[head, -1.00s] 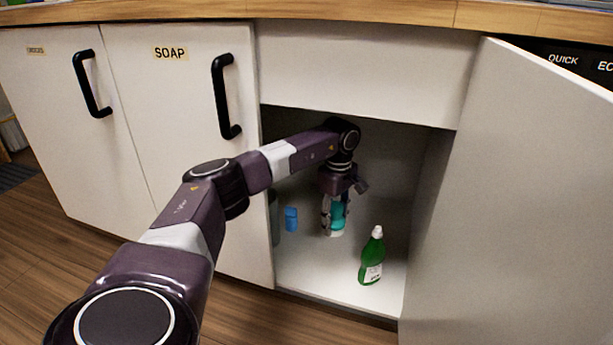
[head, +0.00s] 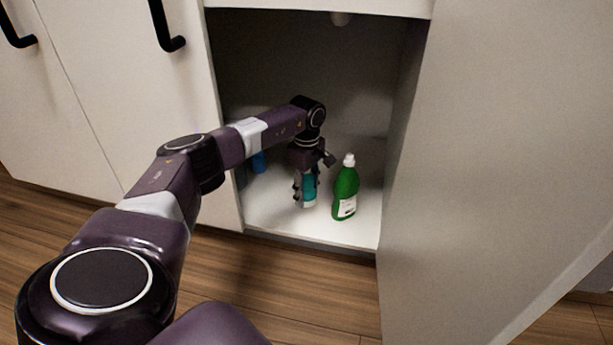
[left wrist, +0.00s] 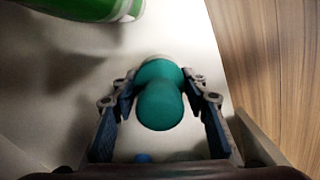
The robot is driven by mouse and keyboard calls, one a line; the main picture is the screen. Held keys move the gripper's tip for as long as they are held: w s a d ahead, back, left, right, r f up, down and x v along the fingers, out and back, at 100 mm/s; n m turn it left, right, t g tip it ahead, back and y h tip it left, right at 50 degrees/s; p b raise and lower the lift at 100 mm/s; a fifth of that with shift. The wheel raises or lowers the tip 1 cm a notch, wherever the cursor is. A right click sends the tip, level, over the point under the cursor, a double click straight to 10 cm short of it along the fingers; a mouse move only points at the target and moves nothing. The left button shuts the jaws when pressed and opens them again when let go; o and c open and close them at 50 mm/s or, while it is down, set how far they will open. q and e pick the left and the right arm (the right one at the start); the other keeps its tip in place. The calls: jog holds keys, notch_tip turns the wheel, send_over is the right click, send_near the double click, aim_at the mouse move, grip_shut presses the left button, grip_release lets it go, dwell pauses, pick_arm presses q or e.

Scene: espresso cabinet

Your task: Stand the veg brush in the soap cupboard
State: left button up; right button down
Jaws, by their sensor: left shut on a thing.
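The veg brush (head: 309,190), teal with a pale lower end, is upright in my left gripper (head: 306,188) inside the open cupboard. In the left wrist view the brush's rounded teal top (left wrist: 160,103) sits between the two fingers of the left gripper (left wrist: 160,88), which are shut on it. Its lower end is low over the white cupboard floor (head: 285,222); I cannot tell whether it touches. My right gripper is not in view.
A green bottle (head: 346,190) with a white cap stands just right of the brush. A blue item (head: 259,162) is at the left, partly hidden. The open door (head: 480,160) bounds the right side; a shut door (head: 110,95) is on the left. Floor near the front edge is clear.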

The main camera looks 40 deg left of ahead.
aim_at(307, 177)
pick_arm(q)
notch_tip(307, 177, down, 4)
jog(key=b, duration=0.3)
jog(key=shift+f, duration=0.25)
jog(key=shift+r, duration=0.15)
jog(key=shift+f, duration=0.2)
jog(key=o, duration=1.2)
jog(key=shift+r, duration=0.1)
notch_tip(307, 177, up, 12)
jog(key=p, duration=0.7)
jog(key=shift+f+p, duration=0.2)
jog(key=shift+p, duration=0.1)
jog(key=shift+r, duration=0.3)
